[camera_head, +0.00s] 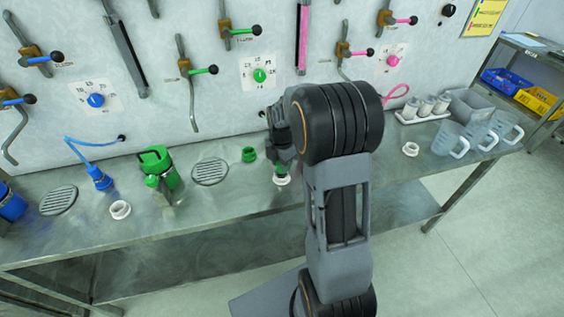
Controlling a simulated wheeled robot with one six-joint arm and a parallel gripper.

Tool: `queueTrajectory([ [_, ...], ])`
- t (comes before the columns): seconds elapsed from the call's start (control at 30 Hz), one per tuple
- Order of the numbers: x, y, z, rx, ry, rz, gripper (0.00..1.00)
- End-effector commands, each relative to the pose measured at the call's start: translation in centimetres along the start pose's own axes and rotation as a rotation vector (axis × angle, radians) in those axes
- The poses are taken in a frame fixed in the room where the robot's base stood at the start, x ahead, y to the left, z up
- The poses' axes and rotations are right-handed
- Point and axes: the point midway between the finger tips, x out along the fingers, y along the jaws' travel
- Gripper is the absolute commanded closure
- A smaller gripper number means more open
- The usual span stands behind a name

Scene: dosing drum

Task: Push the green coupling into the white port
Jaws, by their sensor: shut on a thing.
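My gripper (279,160) is at the middle of the steel bench, pointing down, and partly hidden behind my own arm. It is shut on the green coupling (280,169), of which only a small green part shows below the fingers. The white port (282,181) is a ring on the bench directly below the coupling. The coupling is at or just above the port. I cannot tell whether it has entered it.
A small green fitting (249,154) is behind. Other white ports (120,210) and clear jugs (450,138) are on either side. Valve handles (205,70) stick out from the wall.

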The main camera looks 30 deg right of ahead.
Motion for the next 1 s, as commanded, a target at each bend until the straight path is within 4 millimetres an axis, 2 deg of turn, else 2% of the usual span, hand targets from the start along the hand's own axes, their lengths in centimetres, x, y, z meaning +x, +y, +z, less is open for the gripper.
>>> queueTrajectory([
  [0.1,0.0,0.0,0.0,0.0,0.0,0.0,0.9],
  [0.13,0.0,0.0,0.0,0.0,0.0,0.0,0.64],
  [0.43,0.0,0.0,0.0,0.0,0.0,0.0,0.35],
  [0.77,-0.2,0.0,0.0,0.0,0.0,0.0,0.35],
  [1.0,-1.7,0.0,0.0,0.0,0.0,0.001,0.35],
])
